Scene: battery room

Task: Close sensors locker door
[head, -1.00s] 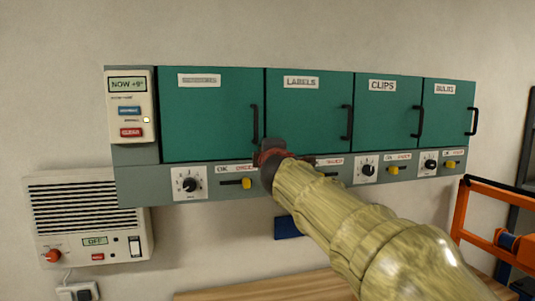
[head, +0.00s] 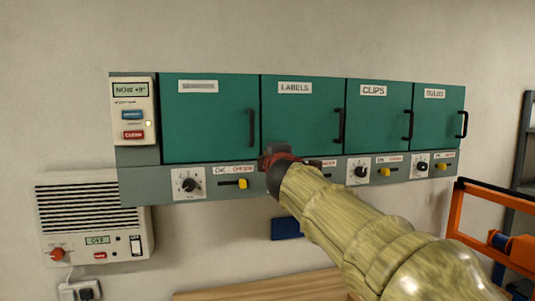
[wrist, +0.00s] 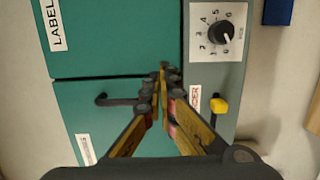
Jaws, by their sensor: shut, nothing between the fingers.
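The locker row holds several teal doors. The leftmost door (head: 208,125) has a label too blurred to read; I cannot confirm it says sensors. It looks flush or nearly flush with its neighbour, and its black handle (head: 251,127) is by its right edge. In the wrist view that door (wrist: 85,115) fills the lower left, with its handle (wrist: 125,100) left of the fingers. My gripper (head: 277,150) is shut and empty, in front of the lower edge near the seam between the leftmost and LABELS (head: 302,115) doors. I cannot tell whether it touches.
The CLIPS door (head: 378,122) and another door on the right look shut. Below runs a grey panel with dials (head: 187,182) and yellow sliders (head: 241,184). A control box (head: 133,110) is at left, a heater (head: 90,215) below it. An orange frame (head: 462,215) stands at right.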

